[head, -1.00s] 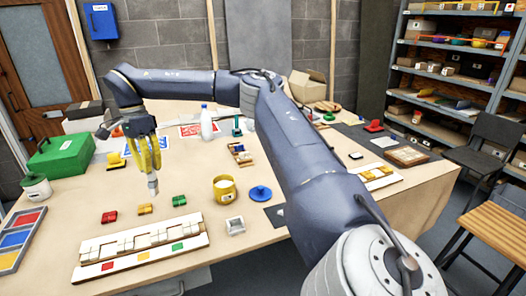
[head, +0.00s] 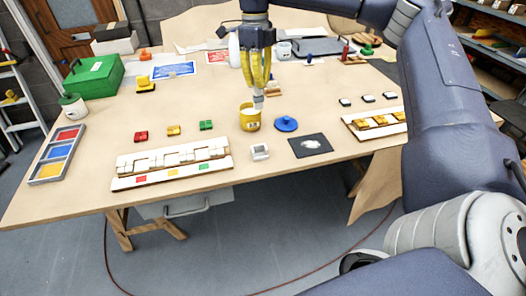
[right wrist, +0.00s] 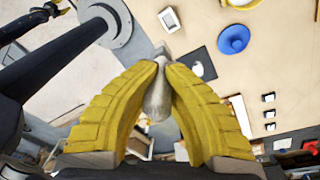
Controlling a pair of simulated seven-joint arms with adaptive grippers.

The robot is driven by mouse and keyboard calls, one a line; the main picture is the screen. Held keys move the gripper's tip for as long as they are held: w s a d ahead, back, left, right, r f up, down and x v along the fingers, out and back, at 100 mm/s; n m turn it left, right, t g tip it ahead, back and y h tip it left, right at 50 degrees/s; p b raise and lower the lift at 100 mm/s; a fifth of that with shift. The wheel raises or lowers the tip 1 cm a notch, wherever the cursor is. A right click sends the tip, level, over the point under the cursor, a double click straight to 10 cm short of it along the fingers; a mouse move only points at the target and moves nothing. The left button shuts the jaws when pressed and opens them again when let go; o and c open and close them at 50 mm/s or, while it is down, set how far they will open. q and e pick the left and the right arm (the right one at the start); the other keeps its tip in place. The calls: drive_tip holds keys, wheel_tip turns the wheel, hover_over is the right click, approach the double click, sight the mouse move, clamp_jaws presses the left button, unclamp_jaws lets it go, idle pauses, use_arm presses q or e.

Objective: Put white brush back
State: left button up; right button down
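My right gripper (head: 259,90), with yellow fingers, points down and is shut on the white brush (right wrist: 157,98). The fingertips hide part of the brush. In the head view its pale lower end shows just above the far rim of the yellow pot (head: 250,119); I cannot tell whether it touches. In the right wrist view the pot (right wrist: 243,3) is cut by the top edge.
A green box (head: 94,79) stands back left.

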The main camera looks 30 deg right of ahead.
wheel_tip(320, 180, down, 20)
idle(0.8)
drive_tip(key=c, duration=2)
unclamp_jaws()
drive_tip(key=shift+f, duration=0.1)
drive_tip(key=shift+c, duration=0.2)
drive_tip(key=o, duration=0.4)
drive_tip(key=shift+o, duration=0.2)
wheel_tip(320, 180, up, 12)
drive_tip(key=w, duration=0.1)
drive_tip(key=shift+w, duration=0.15)
drive_tip(key=shift+d, duration=0.1)
